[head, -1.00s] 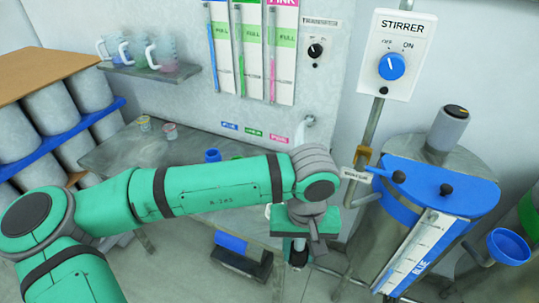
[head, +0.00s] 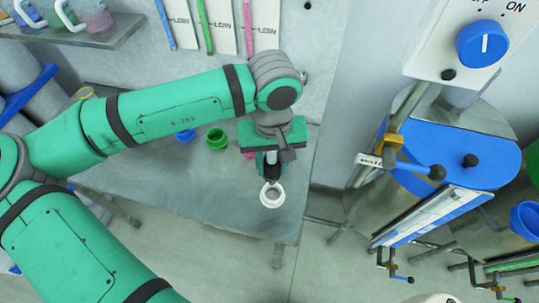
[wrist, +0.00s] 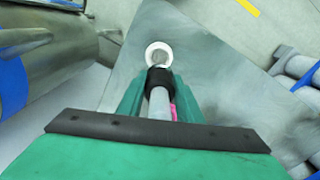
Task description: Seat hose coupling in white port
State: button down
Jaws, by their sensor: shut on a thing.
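The white port (head: 279,203) is a round white ring near the right front corner of the grey metal table. In the wrist view the white port (wrist: 148,48) lies straight beyond the fingertips. My gripper (head: 268,160) is shut on the hose coupling (head: 271,170), which has a black collar and a lighter tip. In the wrist view the black collar of the coupling (wrist: 159,78) sits between my gripper's green fingers (wrist: 158,88), with grey hose behind it. The coupling's tip overlaps the port in both views. I cannot tell whether it is inside or above it.
A green cup-like port (head: 217,139) and a blue one (head: 185,135) stand on the table (head: 215,190), left of my gripper. A pink one (wrist: 173,112) is partly hidden behind it. The blue-topped stirrer drum (head: 455,150) stands to the right, with a lever (head: 418,170).

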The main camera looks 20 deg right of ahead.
aim_at(273, 178)
jog(key=shift+s+d+f, duration=0.1)
jog(key=shift+s+f, duration=0.1)
jog(key=shift+f, duration=0.6)
jog(key=shift+s+d+f, duration=0.1)
jog(key=shift+s+f, duration=0.1)
jog(key=shift+f, duration=0.6)
jog(key=shift+a+f, duration=0.1)
jog(key=shift+f, duration=0.35)
jog(key=shift+w, duration=0.1)
jog(key=shift+s+a+f, duration=0.1)
jog(key=shift+s+f, duration=0.2)
jog(key=shift+f, duration=0.15)
jog(key=shift+f, duration=0.8)
jog(key=shift+f, duration=1)
jog(key=c, duration=1.2)
grip_release()
